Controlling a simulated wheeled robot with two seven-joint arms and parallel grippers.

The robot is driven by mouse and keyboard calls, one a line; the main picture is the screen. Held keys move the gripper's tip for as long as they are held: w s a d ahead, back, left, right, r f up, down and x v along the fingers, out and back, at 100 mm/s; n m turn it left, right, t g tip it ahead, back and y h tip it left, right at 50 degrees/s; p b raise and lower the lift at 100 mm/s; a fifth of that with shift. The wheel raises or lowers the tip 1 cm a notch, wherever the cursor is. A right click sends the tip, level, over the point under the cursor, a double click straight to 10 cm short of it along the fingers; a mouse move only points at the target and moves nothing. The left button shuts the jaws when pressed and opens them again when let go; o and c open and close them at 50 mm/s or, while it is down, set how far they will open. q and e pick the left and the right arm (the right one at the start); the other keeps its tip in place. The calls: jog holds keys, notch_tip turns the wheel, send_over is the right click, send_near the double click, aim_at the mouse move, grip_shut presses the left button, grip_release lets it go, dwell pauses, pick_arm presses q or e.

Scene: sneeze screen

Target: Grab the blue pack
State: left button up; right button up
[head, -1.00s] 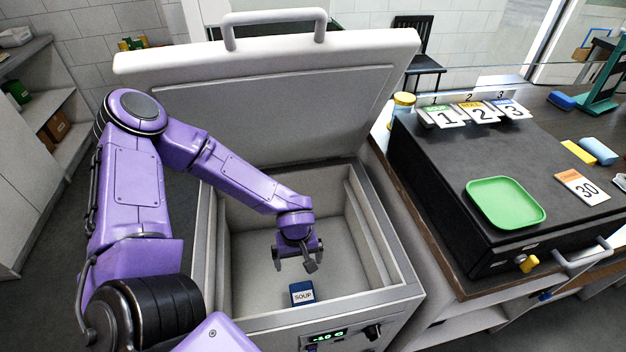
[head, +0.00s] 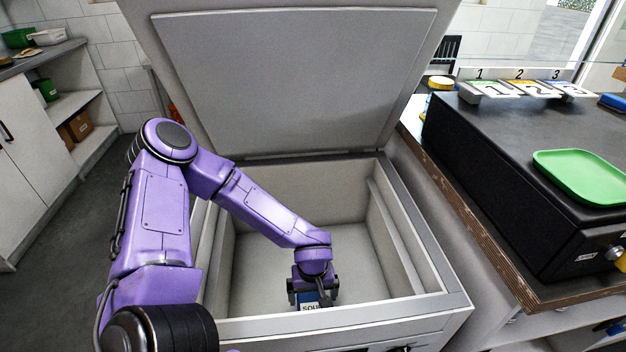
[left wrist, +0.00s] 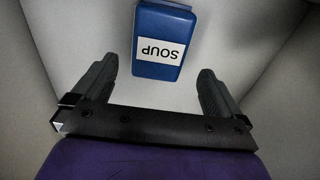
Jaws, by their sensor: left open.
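The blue pack (head: 308,299) with a white SOUP label stands inside the open freezer chest (head: 250,285), near its front wall. My left gripper (head: 314,290) is down in the chest, right at the pack, and partly hides it in the head view. In the left wrist view the blue pack (left wrist: 162,42) lies ahead of the open fingers, between their lines and slightly beyond the tips. The left gripper (left wrist: 158,82) is open and empty there. My right gripper is not in view.
The freezer's raised lid (head: 295,75) stands behind the chest. The chest's front rim (head: 350,322) and side walls surround the arm closely. To the right, a black box (head: 500,160) on the counter carries a green tray (head: 585,175) and number cards.

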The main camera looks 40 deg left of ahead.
aim_at(313, 308)
pick_arm(q)
notch_tip(313, 308, down, 10)
jog(key=b, duration=0.3)
jog(key=shift+f, duration=0.15)
jog(key=c, duration=1)
notch_tip(313, 308, up, 18)
jog(key=p, duration=0.6)
jog(key=shift+p, duration=0.3)
jog(key=shift+c, duration=0.2)
